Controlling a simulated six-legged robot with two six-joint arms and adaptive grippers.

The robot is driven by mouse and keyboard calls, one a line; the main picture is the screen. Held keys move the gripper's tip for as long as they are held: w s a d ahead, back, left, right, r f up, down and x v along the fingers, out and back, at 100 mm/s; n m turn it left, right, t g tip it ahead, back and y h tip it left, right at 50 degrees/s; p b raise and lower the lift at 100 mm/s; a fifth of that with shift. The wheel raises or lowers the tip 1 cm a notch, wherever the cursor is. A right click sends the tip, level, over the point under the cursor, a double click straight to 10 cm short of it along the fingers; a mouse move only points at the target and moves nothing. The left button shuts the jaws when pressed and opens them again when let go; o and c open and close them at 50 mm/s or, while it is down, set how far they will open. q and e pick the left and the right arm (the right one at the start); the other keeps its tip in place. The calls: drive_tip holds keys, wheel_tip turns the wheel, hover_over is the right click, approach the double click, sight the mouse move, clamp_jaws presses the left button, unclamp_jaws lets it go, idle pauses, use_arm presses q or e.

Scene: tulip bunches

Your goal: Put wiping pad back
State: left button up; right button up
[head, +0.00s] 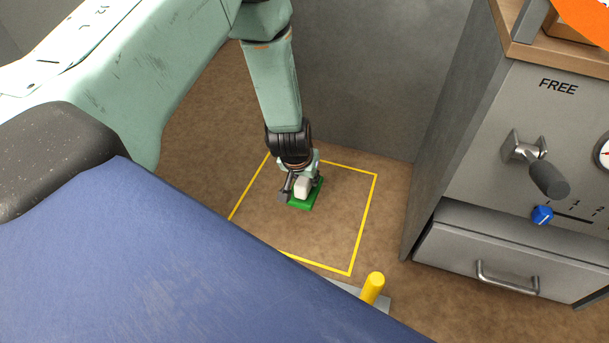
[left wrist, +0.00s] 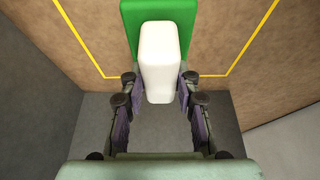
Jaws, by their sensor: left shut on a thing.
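The wiping pad has a green base (head: 308,197) and a white block-shaped grip (head: 301,186). It is at the floor inside a yellow outlined square (head: 365,222), near its far edge. I cannot tell whether the pad touches the floor. My left gripper (head: 300,183) reaches down from above and is shut on the white grip. In the left wrist view the white grip (left wrist: 160,55) sits between the two fingertips, with the green base (left wrist: 130,20) beyond it. My right gripper is not in view.
A grey cabinet stands at the right with a lever (head: 545,175), a blue knob (head: 542,215) and a drawer with a handle (head: 508,278). A yellow post (head: 373,287) rises near the square's front corner. A grey wall (head: 370,80) is behind. The floor inside the square is otherwise clear.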

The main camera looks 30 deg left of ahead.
use_arm(q)
drive_tip(key=shift+w+f, duration=0.2)
drive_tip(key=shift+f, duration=0.05)
drive_tip(key=shift+s+r, duration=0.15)
drive_tip(key=shift+s, duration=0.05)
